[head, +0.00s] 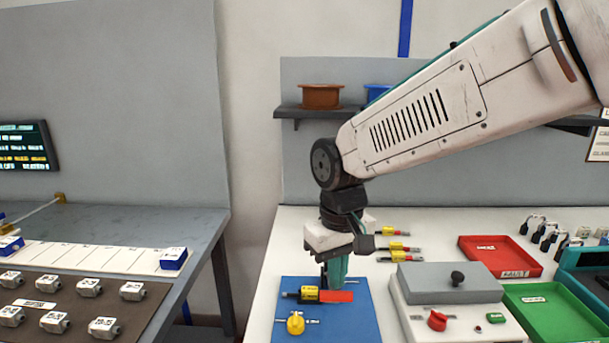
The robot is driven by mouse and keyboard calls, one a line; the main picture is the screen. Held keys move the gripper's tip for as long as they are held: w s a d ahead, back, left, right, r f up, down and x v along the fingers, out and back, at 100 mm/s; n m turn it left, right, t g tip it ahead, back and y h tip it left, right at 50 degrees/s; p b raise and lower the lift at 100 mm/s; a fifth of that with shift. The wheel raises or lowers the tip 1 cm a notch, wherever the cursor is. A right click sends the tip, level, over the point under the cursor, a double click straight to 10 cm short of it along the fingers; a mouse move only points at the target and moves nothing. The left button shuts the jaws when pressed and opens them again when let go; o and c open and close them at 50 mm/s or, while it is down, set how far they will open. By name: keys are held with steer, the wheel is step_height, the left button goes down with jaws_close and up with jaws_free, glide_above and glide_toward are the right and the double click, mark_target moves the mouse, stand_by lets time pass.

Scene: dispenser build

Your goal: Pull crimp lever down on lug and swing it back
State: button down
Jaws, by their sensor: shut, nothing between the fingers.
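On the blue mat (358,318) lies a black-and-yellow tool (307,294) with a flat red handle (340,296) pointing right; this looks like the crimp lever. My gripper (333,284) points straight down, its teal fingers shut and empty. Its tips overlap the tool near where the yellow part meets the red handle. I cannot tell whether they touch it or are just above or behind it. A yellow round knob on a thin metal rod (295,323) lies in front of the tool. No lug can be made out at the tool.
Several similar yellow, black and red pieces (400,246) lie behind on the white table. A grey-lidded box (450,282) with a red knob stands right of the mat. Red (490,254) and green trays (545,318) are farther right. A separate grey bench (190,222) stands left.

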mark_target(336, 300)
steer(key=shift+f, duration=0.3)
steer(key=shift+f, duration=3.75)
steer(key=shift+r, duration=4.55)
steer(key=s+d+r+m, duration=0.1)
steer(key=s+d+m, duration=0.1)
steer(key=s+d, duration=0.7)
steer(key=s+d+r+m+t, duration=0.1)
steer(key=s+d+m, duration=0.2)
steer(key=s+d, duration=0.7)
steer(key=shift+s+d+r+m, duration=0.3)
steer(key=shift+d+r, duration=0.1)
steer(key=shift+d, duration=0.5)
